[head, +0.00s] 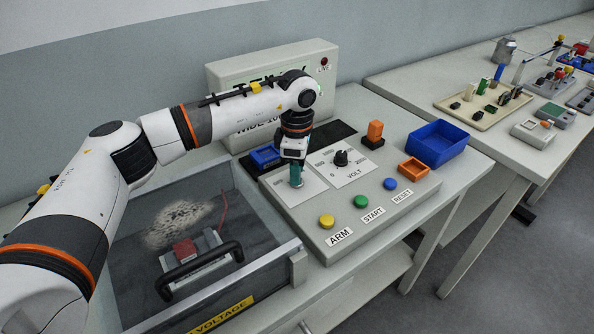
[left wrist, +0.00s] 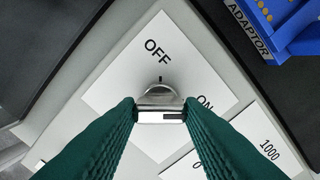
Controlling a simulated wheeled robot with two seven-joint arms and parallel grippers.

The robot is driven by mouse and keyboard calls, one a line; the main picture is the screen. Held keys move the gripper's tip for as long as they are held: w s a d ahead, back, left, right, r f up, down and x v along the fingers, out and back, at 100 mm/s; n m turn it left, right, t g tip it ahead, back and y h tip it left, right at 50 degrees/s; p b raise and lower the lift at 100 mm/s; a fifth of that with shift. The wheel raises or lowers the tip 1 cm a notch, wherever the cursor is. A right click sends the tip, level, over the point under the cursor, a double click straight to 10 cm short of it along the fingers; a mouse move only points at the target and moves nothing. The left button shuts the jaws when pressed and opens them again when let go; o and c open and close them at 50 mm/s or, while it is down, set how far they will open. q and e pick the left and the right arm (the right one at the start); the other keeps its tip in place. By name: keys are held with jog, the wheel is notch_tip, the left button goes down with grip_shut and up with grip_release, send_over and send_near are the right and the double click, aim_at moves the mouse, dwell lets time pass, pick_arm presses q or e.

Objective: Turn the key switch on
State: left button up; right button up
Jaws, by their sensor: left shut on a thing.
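The key switch (left wrist: 160,91) is a silver round barrel on a white plate (left wrist: 118,76) marked OFF and ON. A small dark mark on the switch faces the OFF label (left wrist: 157,50). The ON label (left wrist: 204,101) is to its right, partly covered by a finger. My left gripper (left wrist: 160,116) has its green fingers closed on the silver key head. In the head view my left gripper (head: 297,178) points down at the control panel (head: 330,235) and hides the key. My right gripper is not in view.
The VOLT dial (head: 341,158) is just right of my gripper. ARM (head: 327,221), START (head: 361,201) and RESET (head: 390,184) buttons line the panel front. A blue ADAPTOR holder (head: 265,157) is behind left. A clear-walled test box (head: 297,247) with a black handle stands left.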

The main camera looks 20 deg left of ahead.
pick_arm(q)
jog(key=shift+w+r, duration=0.1)
jog(key=shift+r, duration=0.05)
dwell(0.4)
jog(key=o, duration=1)
notch_tip(320, 180, up, 12)
jog(key=shift+f+b, duration=0.1)
jog(key=shift+b, duration=0.6)
